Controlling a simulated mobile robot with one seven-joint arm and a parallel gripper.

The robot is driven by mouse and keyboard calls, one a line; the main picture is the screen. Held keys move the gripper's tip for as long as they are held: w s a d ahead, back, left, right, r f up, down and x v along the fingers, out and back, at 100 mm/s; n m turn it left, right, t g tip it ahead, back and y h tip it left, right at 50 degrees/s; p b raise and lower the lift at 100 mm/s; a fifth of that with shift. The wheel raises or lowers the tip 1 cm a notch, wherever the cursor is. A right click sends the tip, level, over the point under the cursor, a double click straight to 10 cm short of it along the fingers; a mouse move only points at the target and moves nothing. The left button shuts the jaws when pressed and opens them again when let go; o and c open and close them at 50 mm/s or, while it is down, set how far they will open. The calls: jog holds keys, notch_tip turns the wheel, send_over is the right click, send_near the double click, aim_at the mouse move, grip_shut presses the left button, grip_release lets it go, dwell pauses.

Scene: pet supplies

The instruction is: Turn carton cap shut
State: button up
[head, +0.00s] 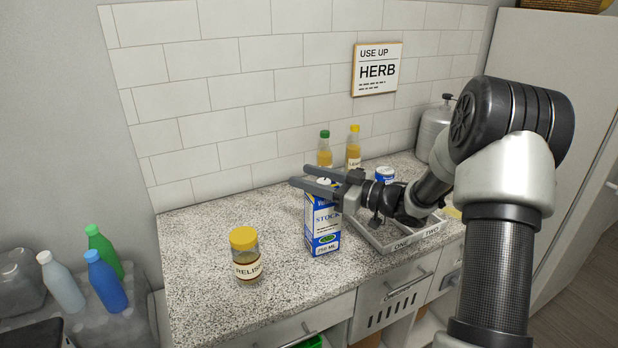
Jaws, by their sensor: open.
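A blue and white stock carton (322,228) stands upright on the speckled counter, near its middle. Its small white cap (323,181) shows at the top, between the fingers of my gripper (299,175). My gripper is open and comes in from the right at the height of the carton's top. One finger passes behind the cap and the other in front of it. I cannot tell whether either finger touches the cap, or how far the cap is turned.
A relish jar (246,258) with a yellow lid stands left of the carton. Two bottles, one green-capped (324,150) and one yellow-capped (354,148), stand behind. A grey tray (385,240) marked ONE and TWO and a blue-topped can (385,174) are right. The counter's left part (190,240) is clear.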

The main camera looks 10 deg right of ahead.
jog(key=c, duration=1.1)
jog(key=shift+o, duration=0.2)
